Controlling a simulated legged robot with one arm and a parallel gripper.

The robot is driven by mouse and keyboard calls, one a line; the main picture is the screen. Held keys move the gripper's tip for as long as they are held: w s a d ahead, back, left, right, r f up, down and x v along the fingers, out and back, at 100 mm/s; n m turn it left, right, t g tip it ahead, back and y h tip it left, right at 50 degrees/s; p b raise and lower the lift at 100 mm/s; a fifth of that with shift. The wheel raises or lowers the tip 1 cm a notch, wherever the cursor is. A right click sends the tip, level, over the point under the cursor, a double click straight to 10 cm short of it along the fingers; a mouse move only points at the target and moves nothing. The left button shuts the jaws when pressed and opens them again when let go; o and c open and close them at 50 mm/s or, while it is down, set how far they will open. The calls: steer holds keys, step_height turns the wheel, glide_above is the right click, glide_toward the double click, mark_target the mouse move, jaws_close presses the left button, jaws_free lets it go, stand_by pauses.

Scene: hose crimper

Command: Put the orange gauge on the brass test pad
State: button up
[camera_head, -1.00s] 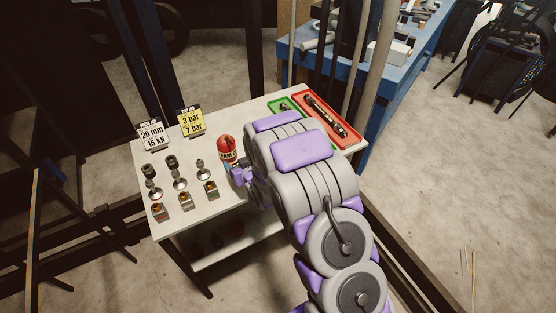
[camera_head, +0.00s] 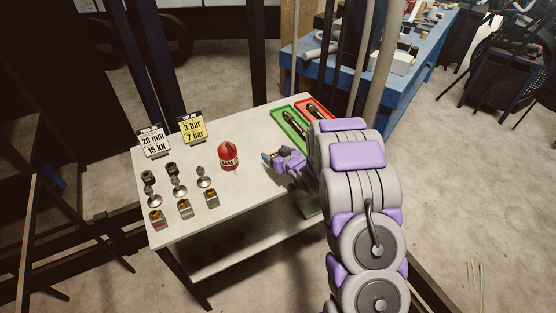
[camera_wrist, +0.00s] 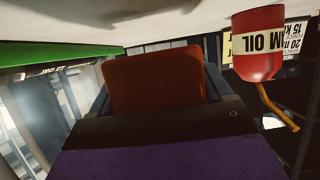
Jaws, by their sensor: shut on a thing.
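My gripper (camera_head: 268,157) is over the white table, right of the red oil can. It is shut on the orange gauge, which fills the middle of the wrist view (camera_wrist: 155,80) as a dull orange-brown block between the dark jaws. In the head view only a tiny bit of orange shows at the fingertips. I cannot tell whether the gauge touches the table. I cannot make out the brass test pad for certain in either view.
The red oil can (camera_head: 229,157) stands left of my gripper. Fittings (camera_head: 178,190) and small metal blocks (camera_head: 184,209) stand farther left, behind them a white sign (camera_head: 153,141) and a yellow sign (camera_head: 192,127). A green tray (camera_head: 281,112) and a red tray (camera_head: 324,112) lie at the back right.

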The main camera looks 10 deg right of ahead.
steer(key=shift+w+d+f+b, duration=0.15)
steer(key=shift+d+f+b, duration=0.05)
steer(key=shift+f, duration=0.55)
steer(key=shift+w+d+f+b, duration=0.1)
steer(key=shift+d+f+b, duration=0.1)
steer(key=shift+f, duration=0.55)
steer(key=shift+f, duration=0.1)
steer(key=shift+f, duration=0.1)
steer(key=o, duration=1.2)
steer(key=shift+f, duration=0.1)
